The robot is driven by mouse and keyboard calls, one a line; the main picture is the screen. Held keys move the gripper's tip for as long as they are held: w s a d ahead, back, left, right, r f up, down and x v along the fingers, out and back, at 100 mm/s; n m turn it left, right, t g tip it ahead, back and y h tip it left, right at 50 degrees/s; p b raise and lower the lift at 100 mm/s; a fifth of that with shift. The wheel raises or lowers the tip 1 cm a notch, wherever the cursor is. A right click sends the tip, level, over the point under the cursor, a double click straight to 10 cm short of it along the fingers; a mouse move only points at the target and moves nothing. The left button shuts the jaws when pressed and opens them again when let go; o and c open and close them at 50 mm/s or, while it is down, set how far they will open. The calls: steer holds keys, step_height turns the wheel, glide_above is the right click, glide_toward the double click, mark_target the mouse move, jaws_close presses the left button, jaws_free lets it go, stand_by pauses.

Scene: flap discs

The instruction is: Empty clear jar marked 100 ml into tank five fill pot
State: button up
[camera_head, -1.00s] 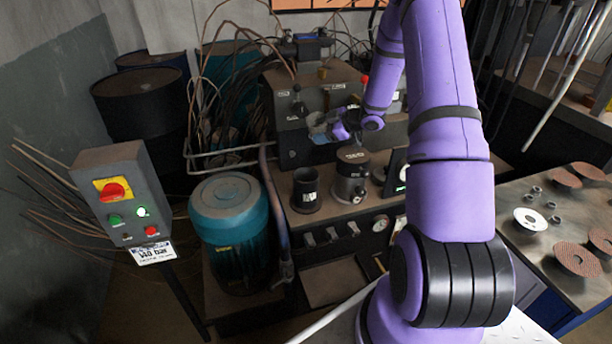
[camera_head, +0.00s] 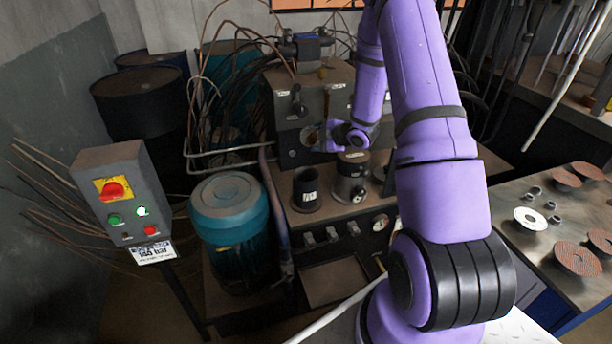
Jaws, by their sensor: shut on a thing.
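My gripper (camera_head: 332,141) is at the end of my purple arm, above the machine's front shelf and close to its upright panel. It is shut on a small clear jar (camera_head: 310,136), which looks tilted toward the left; its 100 ml marking cannot be read. Below are a dark open pot (camera_head: 306,190) with a white label and, to its right, a dark metal pot (camera_head: 351,180) with a label. The jar is above and apart from both. I cannot read which pot is for tank five. My arm partly hides the shelf's right side.
A teal motor drum (camera_head: 230,215) stands left of the machine (camera_head: 305,90). A switch box (camera_head: 121,195) is farther left. Levers and a gauge (camera_head: 380,223) line the shelf's front. A bench (camera_head: 520,245) with flap discs is at the right.

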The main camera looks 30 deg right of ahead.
steer(key=shift+f+n+t+h, duration=0.3)
steer(key=shift+n+h, duration=0.1)
steer(key=shift+n, duration=0.1)
steer(key=shift+s+a+f+n+h, duration=0.15)
steer(key=shift+f+n+h, duration=0.2)
steer(key=shift+f, duration=0.55)
steer(key=shift+f, duration=0.15)
steer(key=shift+w+d+n+t, duration=0.2)
steer(key=shift+d+n+t, duration=0.05)
steer(key=shift+t, duration=0.05)
steer(key=shift+s+a+f+n+t+h+p, duration=0.15)
steer(key=shift+a+f+n+t+h+p, duration=0.15)
steer(key=shift+f+n+t+h+p, duration=0.5)
stand_by(1.4)
steer(key=shift+a+r+n, duration=0.2)
steer(key=shift+r+n, duration=0.15)
steer(key=shift+n, duration=0.25)
